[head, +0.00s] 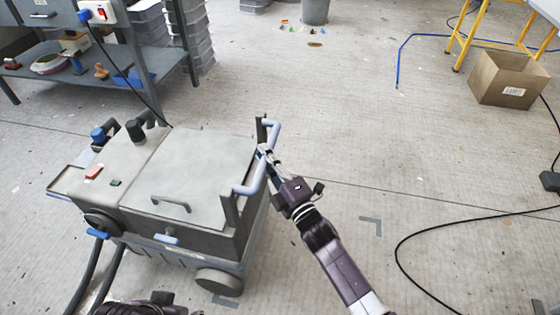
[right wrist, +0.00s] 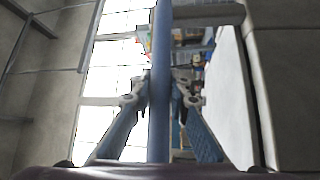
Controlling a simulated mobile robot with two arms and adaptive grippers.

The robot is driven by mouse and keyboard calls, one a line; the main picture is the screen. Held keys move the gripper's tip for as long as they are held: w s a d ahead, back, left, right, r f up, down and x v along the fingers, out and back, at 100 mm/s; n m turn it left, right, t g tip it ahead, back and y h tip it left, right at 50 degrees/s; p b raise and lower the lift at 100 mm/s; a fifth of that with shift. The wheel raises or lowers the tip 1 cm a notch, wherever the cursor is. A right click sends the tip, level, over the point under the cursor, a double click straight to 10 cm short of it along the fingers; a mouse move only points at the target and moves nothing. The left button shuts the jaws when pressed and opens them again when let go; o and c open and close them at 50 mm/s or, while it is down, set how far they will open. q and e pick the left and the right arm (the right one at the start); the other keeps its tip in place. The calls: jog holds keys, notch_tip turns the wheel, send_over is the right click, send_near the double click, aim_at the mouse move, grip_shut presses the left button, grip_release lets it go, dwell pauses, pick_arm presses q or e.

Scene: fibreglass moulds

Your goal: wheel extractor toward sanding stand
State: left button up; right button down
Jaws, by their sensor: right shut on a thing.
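The extractor (head: 185,175) is a grey wheeled box with a flat lid, standing at the left and centre of the head view. Its light-blue push handle (head: 254,180) is on its right side. My right gripper (head: 268,158) is shut on this handle; in the right wrist view the blue bar (right wrist: 159,85) runs between the two fingers. A yellow-legged stand (head: 466,36), possibly the sanding stand, is at the upper right, its top mostly cut off. A dark part of mine shows at the bottom edge; no left fingers are visible.
A cardboard box (head: 508,80) stands by the yellow legs. A blue hose (head: 398,62) and black cable (head: 420,232) cross the floor. A workbench (head: 90,50) and grey bins (head: 190,35) are upper left. A grey bucket (head: 314,12) has small scraps nearby. The middle floor is mostly clear.

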jog(key=shift+w+a+b, duration=0.2)
jog(key=shift+w+a, duration=0.05)
jog(key=shift+a, duration=0.8)
jog(key=shift+w+a+b, duration=0.2)
jog(key=shift+w+a, duration=0.05)
jog(key=shift+a, duration=0.75)
jog(key=c, duration=1.8)
grip_release()
jog(key=shift+d, duration=0.1)
jog(key=v, duration=1.2)
